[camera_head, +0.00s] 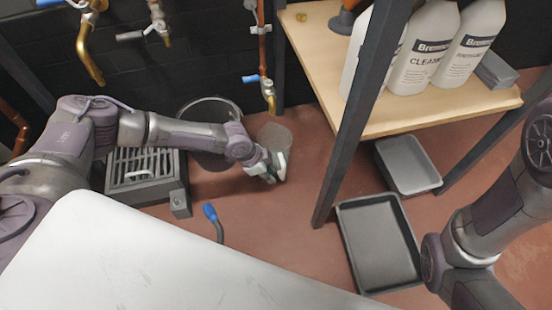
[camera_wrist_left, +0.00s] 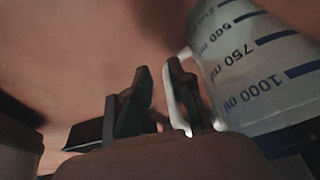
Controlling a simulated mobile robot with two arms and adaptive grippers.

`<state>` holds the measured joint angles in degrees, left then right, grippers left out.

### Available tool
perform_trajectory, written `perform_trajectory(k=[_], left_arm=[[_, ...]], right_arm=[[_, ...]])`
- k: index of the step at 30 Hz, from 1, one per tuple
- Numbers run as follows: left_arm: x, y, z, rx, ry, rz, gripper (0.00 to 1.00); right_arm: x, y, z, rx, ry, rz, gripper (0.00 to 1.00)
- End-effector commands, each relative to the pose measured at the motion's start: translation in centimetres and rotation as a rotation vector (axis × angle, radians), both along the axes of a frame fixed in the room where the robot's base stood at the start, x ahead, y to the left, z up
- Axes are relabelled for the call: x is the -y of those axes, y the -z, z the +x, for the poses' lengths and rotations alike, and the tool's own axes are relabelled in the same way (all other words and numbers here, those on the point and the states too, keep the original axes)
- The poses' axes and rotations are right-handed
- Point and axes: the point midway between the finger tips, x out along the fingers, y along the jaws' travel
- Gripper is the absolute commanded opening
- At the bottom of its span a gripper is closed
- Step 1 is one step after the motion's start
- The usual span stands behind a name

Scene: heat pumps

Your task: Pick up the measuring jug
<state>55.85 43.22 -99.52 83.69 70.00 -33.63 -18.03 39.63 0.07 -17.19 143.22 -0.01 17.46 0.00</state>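The measuring jug (camera_head: 273,136) is translucent and stands on the red-brown floor near the black wall in the head view. In the left wrist view the jug (camera_wrist_left: 255,70) fills the upper right, with dark blue millilitre marks and a white handle. My left gripper (camera_head: 270,174) is at the jug's near side, by its handle. In the wrist view its fingers (camera_wrist_left: 160,98) stand on either side of the handle, one inside the loop. A narrow gap shows between the other finger and the handle. My right gripper is out of view.
A black bucket (camera_head: 205,160) and a grated drain box (camera_head: 146,178) stand left of the jug. A brass tap (camera_head: 268,92) hangs above it. The shelf's dark post (camera_head: 352,130) and grey trays (camera_head: 347,225) are to the right. A blue-tipped hose (camera_head: 211,213) lies in front.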

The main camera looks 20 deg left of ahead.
Motion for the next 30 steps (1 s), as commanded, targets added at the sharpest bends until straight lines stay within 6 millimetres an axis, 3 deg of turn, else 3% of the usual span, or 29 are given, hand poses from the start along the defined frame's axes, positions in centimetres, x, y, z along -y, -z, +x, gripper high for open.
perform_trajectory(k=[5, 10, 15, 23, 28, 30], left_arm=[[1.0, 0.2, 0.7, 0.001, 0.002, 0.0, 0.22], [3.2, 0.8, 2.1, 0.001, 0.002, 0.002, 0.22], [3.8, 2.7, 2.4, 0.0, 0.0, 0.001, 0.22], [3.9, 2.7, 2.5, 0.0, 0.0, 0.001, 0.22], [3.9, 2.7, 2.5, 0.0, 0.0, 0.001, 0.0], [3.8, 2.7, 2.5, 0.0, 0.0, 0.001, 0.0]], right_arm=[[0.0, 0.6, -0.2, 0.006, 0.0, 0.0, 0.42], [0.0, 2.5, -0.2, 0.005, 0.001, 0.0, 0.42], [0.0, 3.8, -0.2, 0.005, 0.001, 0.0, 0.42], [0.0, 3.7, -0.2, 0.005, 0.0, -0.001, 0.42], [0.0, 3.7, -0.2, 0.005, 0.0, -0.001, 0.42], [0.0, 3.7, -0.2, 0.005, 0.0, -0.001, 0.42]])
